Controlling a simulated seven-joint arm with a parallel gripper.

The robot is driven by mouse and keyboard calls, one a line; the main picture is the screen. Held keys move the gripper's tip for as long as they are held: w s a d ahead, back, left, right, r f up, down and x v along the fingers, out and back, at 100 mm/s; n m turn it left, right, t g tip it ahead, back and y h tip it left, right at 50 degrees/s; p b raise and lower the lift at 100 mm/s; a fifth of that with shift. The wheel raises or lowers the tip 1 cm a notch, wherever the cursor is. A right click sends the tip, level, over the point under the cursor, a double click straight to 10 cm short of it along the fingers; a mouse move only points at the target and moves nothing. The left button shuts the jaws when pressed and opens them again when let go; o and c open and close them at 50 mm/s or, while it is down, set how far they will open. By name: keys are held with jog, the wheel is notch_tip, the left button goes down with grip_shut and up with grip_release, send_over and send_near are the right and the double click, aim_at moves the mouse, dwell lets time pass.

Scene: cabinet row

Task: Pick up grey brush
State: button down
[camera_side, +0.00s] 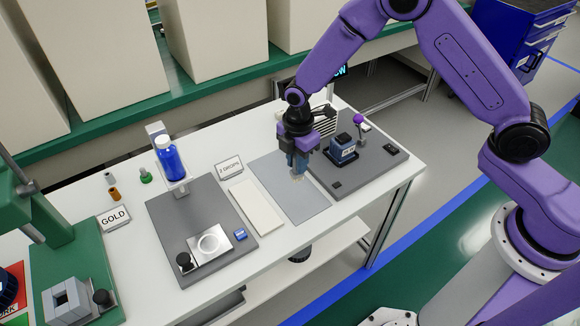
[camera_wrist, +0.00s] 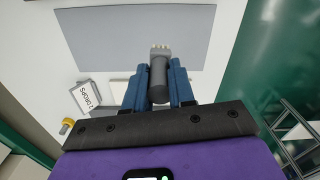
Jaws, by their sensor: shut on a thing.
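My gripper (camera_wrist: 158,88) has blue fingers and is shut on the grey brush (camera_wrist: 158,78). In the wrist view the brush is a dark grey cylinder between the fingers, with pale bristle tufts at its far end. In the side view my gripper (camera_side: 299,168) points down over the light grey mat (camera_side: 295,204), and the pale brush tip (camera_side: 297,177) shows just below the fingers. I cannot tell whether the tip touches the mat.
A dark board with a blue device (camera_side: 342,149) stands close on the right. On the left are a white strip (camera_side: 257,207), a "2 DROPS" sign (camera_side: 230,167) and a dark board with a blue bottle (camera_side: 170,158). The mat's front part is clear.

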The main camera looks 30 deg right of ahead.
jog(key=s+d+r, duration=0.4)
jog(key=s+r, duration=0.3)
jog(key=s, duration=0.3)
jog(key=w+d+r+m, duration=0.3)
jog(key=w+d+m, duration=0.25)
jog(key=w, duration=0.65)
jog(key=w+d+r+m, duration=0.35)
jog(key=w+d, duration=0.35)
jog(key=w, duration=0.6)
jog(key=shift+s+a+f, duration=0.1)
jog(key=shift+f, duration=1.6)
jog(key=shift+s+a+f, duration=0.1)
jog(key=shift+f, duration=1.6)
jog(key=shift+d+f, duration=0.45)
jog(key=shift+f, duration=0.2)
jog(key=shift+d, duration=1.5)
jog(key=shift+a, duration=2.05)
notch_tip(320, 180, up, 8)
jog(key=shift+d, duration=0.15)
